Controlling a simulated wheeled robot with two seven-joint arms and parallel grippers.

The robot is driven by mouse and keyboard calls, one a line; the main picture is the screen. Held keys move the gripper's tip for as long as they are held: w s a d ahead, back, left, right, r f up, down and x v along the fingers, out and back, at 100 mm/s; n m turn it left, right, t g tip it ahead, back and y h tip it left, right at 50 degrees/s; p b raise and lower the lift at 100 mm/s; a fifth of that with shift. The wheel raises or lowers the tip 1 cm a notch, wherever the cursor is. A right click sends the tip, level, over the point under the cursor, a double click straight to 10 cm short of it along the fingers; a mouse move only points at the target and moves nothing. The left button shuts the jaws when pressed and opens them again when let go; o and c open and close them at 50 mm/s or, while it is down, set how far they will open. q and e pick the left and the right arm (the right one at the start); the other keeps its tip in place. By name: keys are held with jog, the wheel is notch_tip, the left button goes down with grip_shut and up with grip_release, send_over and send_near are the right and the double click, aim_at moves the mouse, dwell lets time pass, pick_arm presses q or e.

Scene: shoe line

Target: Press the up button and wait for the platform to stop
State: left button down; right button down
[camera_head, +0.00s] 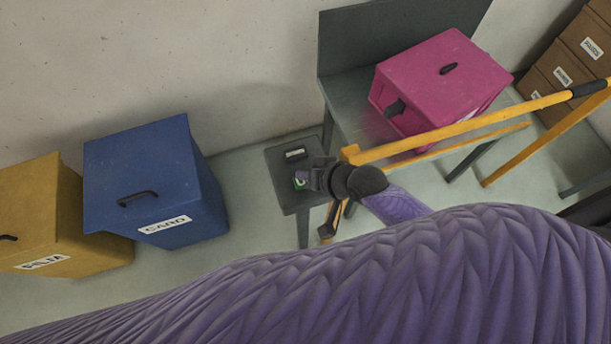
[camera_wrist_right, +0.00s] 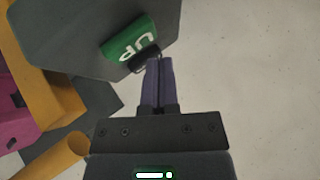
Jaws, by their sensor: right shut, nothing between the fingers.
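The green up button (camera_head: 300,180) is on a small dark grey stand (camera_head: 283,160), partly covered by my right gripper. In the right wrist view, the button (camera_wrist_right: 130,40) shows a white "UP", and the stand top (camera_wrist_right: 75,35) is around it. My right gripper (camera_head: 307,178) is shut and empty. In the wrist view its two fingertips (camera_wrist_right: 158,62) are together right at the button's dark lower edge. I cannot tell whether they touch or press it. I cannot make out for certain which thing is the platform. My left gripper is not in view.
A pink box (camera_head: 440,75) sits on a grey table (camera_head: 345,95) behind a yellow frame (camera_head: 465,127), close to my right arm. A blue CARD bin (camera_head: 145,180) and a yellow bin (camera_head: 35,215) stand left. Brown boxes (camera_head: 580,50) are at the far right. Floor between the blue bin and stand is clear.

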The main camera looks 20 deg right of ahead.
jog(key=shift+f, duration=0.15)
jog(key=shift+f, duration=0.3)
dwell(0.3)
